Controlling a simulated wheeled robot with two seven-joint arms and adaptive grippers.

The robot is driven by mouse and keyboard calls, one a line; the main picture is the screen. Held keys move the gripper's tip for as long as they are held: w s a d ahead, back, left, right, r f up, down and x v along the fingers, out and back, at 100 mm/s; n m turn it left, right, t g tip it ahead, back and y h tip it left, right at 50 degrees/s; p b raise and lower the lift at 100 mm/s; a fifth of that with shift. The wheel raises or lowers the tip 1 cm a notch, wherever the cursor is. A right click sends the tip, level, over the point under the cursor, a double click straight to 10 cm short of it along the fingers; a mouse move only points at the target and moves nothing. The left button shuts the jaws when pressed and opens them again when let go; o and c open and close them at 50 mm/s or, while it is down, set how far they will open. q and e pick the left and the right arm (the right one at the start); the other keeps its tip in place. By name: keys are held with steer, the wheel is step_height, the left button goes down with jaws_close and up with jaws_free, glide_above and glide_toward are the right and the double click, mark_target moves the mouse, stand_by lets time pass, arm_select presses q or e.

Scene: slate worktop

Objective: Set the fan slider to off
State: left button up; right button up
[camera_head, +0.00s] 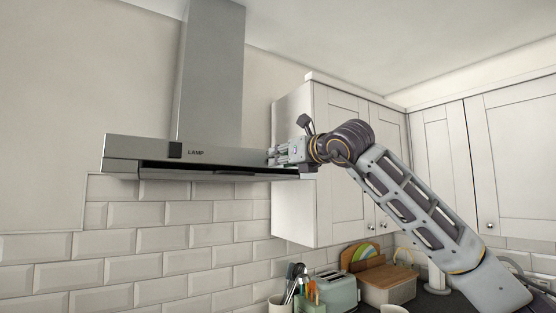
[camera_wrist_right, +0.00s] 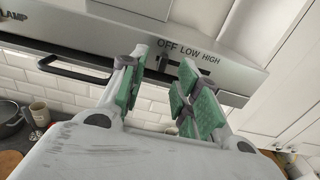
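The range hood (camera_head: 230,157) has a fan control on the right of its front, lettered OFF, LOW and HIGH in the right wrist view. The dark fan slider (camera_wrist_right: 188,69) shows there below the lettering, between and just beyond my fingertips. My right gripper (camera_wrist_right: 160,75) is open, with green pads on both sides and nothing held. In the head view my right gripper (camera_head: 275,155) is at the hood's right front, covering the fan control. My left gripper is out of view.
A lamp switch (camera_head: 175,150) sits on the hood's left front. A white wall cabinet (camera_head: 340,190) stands close on the right, behind my right arm. Below are a toaster (camera_head: 337,290), a utensil pot (camera_head: 279,304) and a wooden-lidded box (camera_head: 387,285). Tiled wall is under the hood.

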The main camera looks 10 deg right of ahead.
steer(key=v, duration=0.8)
steer(key=shift+a, duration=0.1)
stand_by(0.5)
